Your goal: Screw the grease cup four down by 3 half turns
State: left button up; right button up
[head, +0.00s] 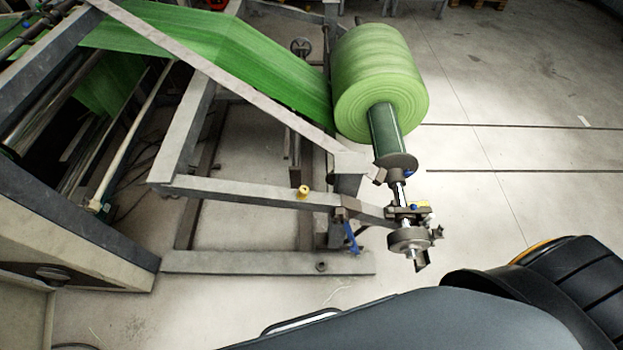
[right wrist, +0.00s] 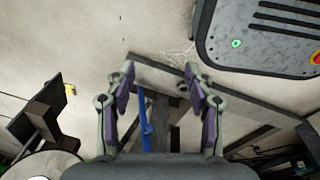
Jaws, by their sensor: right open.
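A small yellow cup-like knob (head: 303,191), which looks like a grease cup, stands on the grey frame beam in the head view. No number can be read on it. My right gripper (right wrist: 163,82) shows in the right wrist view with its two fingers spread and nothing held. A blue lever (right wrist: 147,122) shows beyond the fingers, in the gap between them. A small yellow part (right wrist: 70,90) is at the left of that view; I cannot tell whether it is the same cup. The right gripper's fingers and my left gripper are not visible in the head view.
A green film roll (head: 378,80) sits on a shaft, with a round hub (head: 408,240) at the shaft's near end. The blue lever (head: 352,238) hangs from the frame near it. Green film (head: 220,55) runs left into the machine. Bare floor lies to the right.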

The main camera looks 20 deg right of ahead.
aim_at(302, 192)
jog(key=l, duration=0.9)
jog(key=k+l+u, duration=0.15)
jog(key=l, duration=1.7)
jog(key=u, duration=0.05)
